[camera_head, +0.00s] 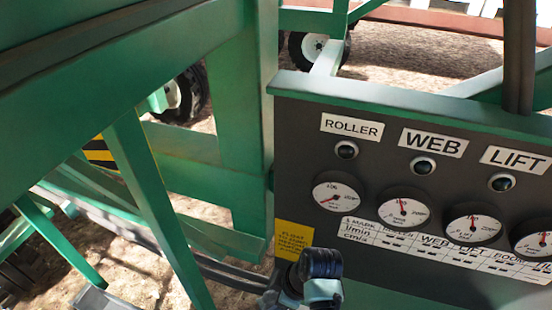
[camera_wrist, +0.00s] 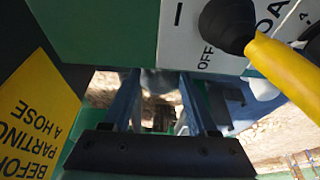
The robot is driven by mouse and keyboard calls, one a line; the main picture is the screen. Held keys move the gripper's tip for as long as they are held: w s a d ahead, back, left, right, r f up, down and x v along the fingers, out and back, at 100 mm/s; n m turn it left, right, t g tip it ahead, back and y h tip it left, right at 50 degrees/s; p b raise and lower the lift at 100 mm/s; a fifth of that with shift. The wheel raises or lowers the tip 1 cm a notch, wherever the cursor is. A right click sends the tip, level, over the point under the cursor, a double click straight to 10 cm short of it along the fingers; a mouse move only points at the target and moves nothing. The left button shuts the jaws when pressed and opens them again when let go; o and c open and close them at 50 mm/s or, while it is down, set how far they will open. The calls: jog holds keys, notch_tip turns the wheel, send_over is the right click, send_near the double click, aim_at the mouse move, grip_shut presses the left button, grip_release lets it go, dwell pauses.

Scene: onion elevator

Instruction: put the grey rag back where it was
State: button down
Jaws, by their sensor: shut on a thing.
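In the wrist view my gripper (camera_wrist: 158,80) reaches forward with its two blue-grey fingers apart. A pale grey thing (camera_wrist: 160,86) shows between the fingertips, and the fingers are shut on it. It looks like the grey rag, but it is dim and only a small part shows. The tips lie just below the edge of a green and white switch box. In the head view part of my arm (camera_head: 318,275) shows at the bottom centre, below the gauge panel. The fingers and the rag cannot be made out there.
A black knob (camera_wrist: 224,24) with a yellow handle (camera_wrist: 288,70) juts out close to the right of my fingers. A yellow hose notice (camera_wrist: 36,110) is at left. In the head view a dark gauge panel (camera_head: 300,240) fills the right, and green beams (camera_head: 160,215) cross the left.

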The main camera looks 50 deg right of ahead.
jog(key=shift+f, duration=0.4)
jog(key=shift+f, duration=0.15)
jog(key=shift+c, duration=0.9)
grip_release()
jog(key=v, duration=1.2)
jog(key=shift+r, duration=0.2)
jog(key=shift+a+b, duration=0.1)
jog(key=shift+b, duration=0.2)
